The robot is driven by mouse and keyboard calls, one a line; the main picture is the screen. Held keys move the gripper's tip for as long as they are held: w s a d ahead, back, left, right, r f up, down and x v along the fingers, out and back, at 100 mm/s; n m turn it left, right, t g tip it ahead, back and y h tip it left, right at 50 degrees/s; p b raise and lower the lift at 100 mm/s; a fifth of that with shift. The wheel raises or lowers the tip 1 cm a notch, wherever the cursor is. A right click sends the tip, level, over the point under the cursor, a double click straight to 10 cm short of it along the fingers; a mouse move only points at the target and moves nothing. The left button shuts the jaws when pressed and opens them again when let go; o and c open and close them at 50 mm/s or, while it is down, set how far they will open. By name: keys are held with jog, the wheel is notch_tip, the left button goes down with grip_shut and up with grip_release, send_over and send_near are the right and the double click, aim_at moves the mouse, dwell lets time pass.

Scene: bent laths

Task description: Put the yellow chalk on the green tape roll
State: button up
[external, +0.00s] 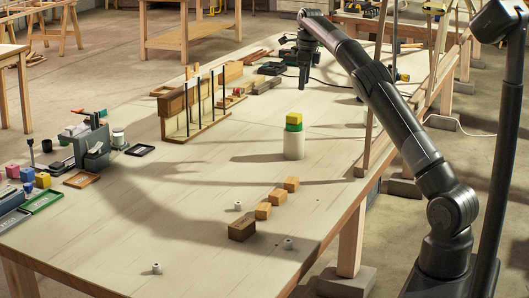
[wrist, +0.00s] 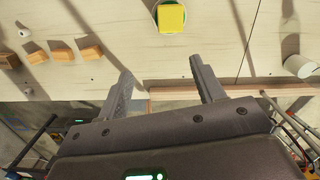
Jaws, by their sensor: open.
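A yellow block (external: 294,117), which looks like the yellow chalk, sits on a green piece (external: 293,127) that looks like the green tape roll. Both are on top of an upright white cylinder (external: 294,147) on the table. In the wrist view the yellow block (wrist: 171,18) is seen from above at the top edge, with a little green showing at its side. My gripper (wrist: 162,68) is open and empty, its fingers apart from the stack. In the external view my gripper (external: 304,84) hangs beyond the stack, above the table's far part.
Several wooden blocks (external: 263,211) stand in a row near the table's front right. A wooden rack (external: 195,110) with dark uprights stands behind. The table's middle is clear.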

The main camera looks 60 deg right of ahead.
jog(key=s+a+r+n+t, duration=0.1)
jog(key=s+a+r+n, duration=0.2)
jog(key=s+a+n, duration=0.35)
jog(key=s+a+r+n+t+y, duration=0.15)
jog(key=s+a+n, duration=0.25)
jog(key=a, duration=0.5)
jog(key=s+a+r+n+h, duration=0.1)
jog(key=s+a+r+n, duration=0.2)
jog(key=s+a+n, duration=0.3)
jog(key=s+a+f+n+t, duration=0.1)
jog(key=s+a+f+n, duration=0.5)
jog(key=s+a+n, duration=0.2)
jog(key=s+a+f+n+t, duration=0.1)
jog(key=s+a+f+n, duration=0.5)
jog(key=s+a+n, duration=0.3)
jog(key=shift+s+a+f, duration=0.3)
jog(key=shift+s+a, duration=0.6)
jog(key=shift+s, duration=0.35)
